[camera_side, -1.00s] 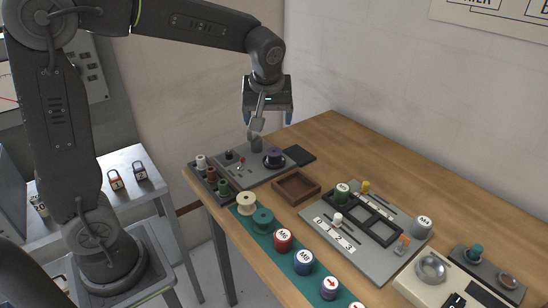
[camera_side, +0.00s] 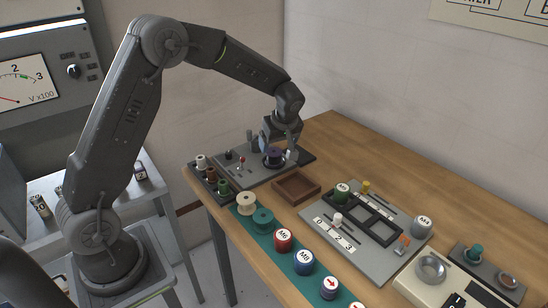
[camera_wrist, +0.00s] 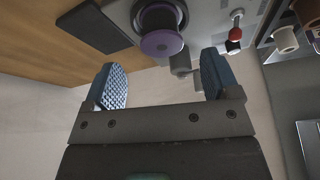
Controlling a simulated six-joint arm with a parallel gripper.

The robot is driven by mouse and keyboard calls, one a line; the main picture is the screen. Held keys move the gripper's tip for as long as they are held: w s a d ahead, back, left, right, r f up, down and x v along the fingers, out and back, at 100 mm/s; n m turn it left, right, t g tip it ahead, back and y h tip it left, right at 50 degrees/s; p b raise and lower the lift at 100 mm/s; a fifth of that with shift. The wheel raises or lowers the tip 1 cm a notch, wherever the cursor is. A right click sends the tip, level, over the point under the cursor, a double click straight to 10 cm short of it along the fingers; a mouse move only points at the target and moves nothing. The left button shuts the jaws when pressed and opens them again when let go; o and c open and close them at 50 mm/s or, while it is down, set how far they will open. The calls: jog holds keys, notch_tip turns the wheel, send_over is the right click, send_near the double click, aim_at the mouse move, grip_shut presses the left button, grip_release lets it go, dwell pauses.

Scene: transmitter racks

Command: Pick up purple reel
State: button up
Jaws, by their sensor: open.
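The purple reel (camera_side: 273,158) stands on the grey panel at the back left of the table. In the wrist view the purple reel (camera_wrist: 161,42) shows at the top centre, with a purple flange and a dark core. My gripper (camera_side: 279,148) is low at the reel in the side view and partly covers it. In the wrist view my gripper (camera_wrist: 160,78) has its two blue ridged fingers wide apart and nothing between them. The reel appears beyond the fingertips, roughly centred on the gap. Whether a finger touches it cannot be told.
The grey panel (camera_side: 247,176) carries a red-tipped lever (camera_side: 241,163) left of the reel. A dark flat pad (camera_wrist: 92,25) lies beside the panel. A rack of small spools (camera_side: 212,175) stands left, and an empty brown tray (camera_side: 296,187) lies in front on the right.

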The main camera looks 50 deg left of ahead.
aim_at(275, 152)
jog(key=shift+x, duration=2.75)
jog(key=shift+s, duration=0.15)
jog(key=shift+c, duration=0.2)
jog(key=shift+d, duration=0.1)
jog(key=c, duration=1)
jog(key=shift+r, duration=0.1)
